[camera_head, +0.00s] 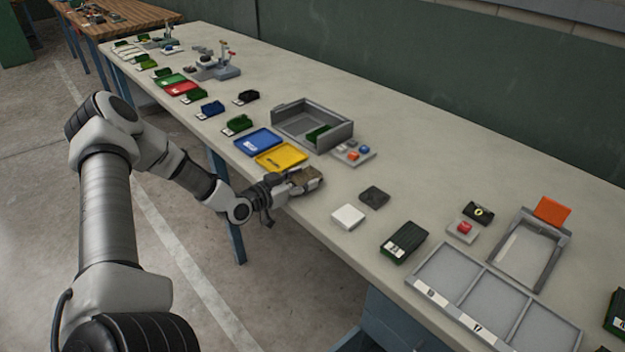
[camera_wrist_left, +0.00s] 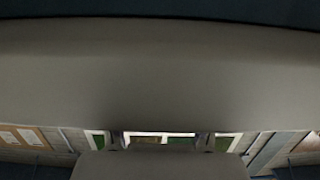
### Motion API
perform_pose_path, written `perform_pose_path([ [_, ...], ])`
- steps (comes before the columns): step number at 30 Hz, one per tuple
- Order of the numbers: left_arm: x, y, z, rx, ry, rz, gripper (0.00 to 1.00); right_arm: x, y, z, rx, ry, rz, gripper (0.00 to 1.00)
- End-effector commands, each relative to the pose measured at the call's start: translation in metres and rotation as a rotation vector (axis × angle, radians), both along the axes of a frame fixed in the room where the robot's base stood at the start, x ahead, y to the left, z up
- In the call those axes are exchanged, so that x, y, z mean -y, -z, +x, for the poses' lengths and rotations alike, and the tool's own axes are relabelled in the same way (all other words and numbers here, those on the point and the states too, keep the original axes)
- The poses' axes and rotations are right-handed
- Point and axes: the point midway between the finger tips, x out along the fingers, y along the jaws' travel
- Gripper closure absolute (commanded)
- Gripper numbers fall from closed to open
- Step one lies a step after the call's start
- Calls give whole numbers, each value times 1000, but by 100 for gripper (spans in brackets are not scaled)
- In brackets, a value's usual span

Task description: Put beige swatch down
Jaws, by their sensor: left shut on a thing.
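My left gripper (camera_head: 297,184) reaches in over the front edge of the table. It is shut on the beige swatch (camera_head: 309,175), a small tan-brown block partly hidden by the fingers. The swatch is at or just above the table top, right of the yellow tray; whether it touches the table I cannot tell. The left wrist view is dim, and the swatch cannot be made out clearly there. My right gripper is not in view.
The yellow tray (camera_head: 281,158) and blue tray (camera_head: 257,141) lie beyond the gripper. A white block (camera_head: 348,217) and a dark square piece (camera_head: 374,196) lie to its right. A grey open bin (camera_head: 345,136) stands behind. A grey three-part tray (camera_head: 455,272) lies further right.

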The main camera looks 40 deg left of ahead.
Motion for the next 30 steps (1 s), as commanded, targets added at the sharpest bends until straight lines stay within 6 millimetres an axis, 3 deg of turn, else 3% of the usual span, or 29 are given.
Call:
perform_pose_path([
  [6,4,2,32,-2,5,5,58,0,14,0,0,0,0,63],
  [9,4,1,36,-2,1,1,58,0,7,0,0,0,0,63],
  [20,4,8,36,0,1,0,58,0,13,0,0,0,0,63],
  [21,4,8,36,0,1,0,40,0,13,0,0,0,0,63],
  [23,4,7,36,0,1,0,19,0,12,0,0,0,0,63],
  [30,4,7,36,0,1,0,18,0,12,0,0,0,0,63],
])
